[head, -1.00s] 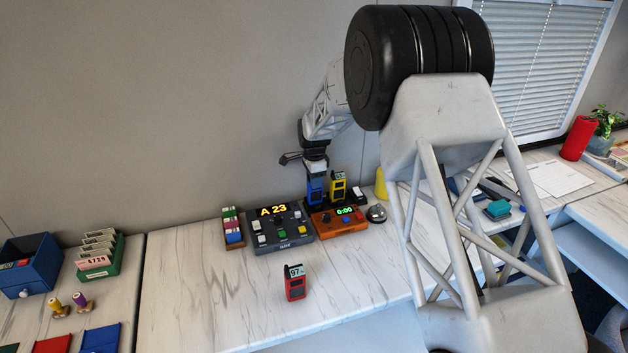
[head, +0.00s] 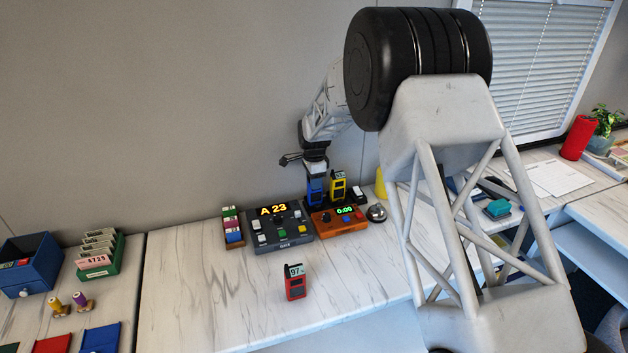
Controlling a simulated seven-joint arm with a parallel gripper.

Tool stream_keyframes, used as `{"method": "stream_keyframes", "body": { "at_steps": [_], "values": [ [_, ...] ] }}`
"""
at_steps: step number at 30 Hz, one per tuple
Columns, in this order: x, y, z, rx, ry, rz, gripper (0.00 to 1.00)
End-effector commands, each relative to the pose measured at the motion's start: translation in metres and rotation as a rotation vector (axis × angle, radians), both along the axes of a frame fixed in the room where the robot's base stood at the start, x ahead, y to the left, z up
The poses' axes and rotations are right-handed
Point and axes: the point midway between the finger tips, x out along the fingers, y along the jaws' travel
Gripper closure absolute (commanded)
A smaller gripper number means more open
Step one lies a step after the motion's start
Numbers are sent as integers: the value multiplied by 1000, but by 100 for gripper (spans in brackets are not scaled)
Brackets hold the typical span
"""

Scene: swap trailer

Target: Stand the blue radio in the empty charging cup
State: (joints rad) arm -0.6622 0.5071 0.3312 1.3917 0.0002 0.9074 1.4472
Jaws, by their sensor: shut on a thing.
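The blue radio (head: 316,191) is upright behind the orange console, directly below my gripper (head: 316,172). My gripper is shut on its top. The yellow radio (head: 338,186) stands upright just to its right, in the dark charger (head: 357,197). The charging cup under the blue radio is hidden by the consoles in front, so I cannot tell whether the radio is seated in it or held just above. A red radio (head: 294,283) marked 97 stands alone on the front of the table.
A grey console (head: 279,230) reading A 23 and an orange console (head: 338,222) reading 0:00 stand in front of the charger. A bell (head: 377,212) and a yellow cone (head: 381,184) are at the right.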

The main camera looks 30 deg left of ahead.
Motion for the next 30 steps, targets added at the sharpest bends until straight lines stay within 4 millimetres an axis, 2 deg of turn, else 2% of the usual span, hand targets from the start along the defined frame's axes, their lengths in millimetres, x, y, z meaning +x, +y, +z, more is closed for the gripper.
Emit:
{"method": "stream_keyframes", "body": {
  "at_steps": [12, 13, 15, 24, 30],
  "values": [
    [0, 0, -5, 0, 0, 0, 100],
    [0, 0, -5, 0, 0, 0, 65],
    [0, 0, -5, 0, 0, 0, 58],
    [0, 0, -5, 0, 0, 0, 58],
    [0, 0, 1, 0, 0, 0, 58]
  ]
}}
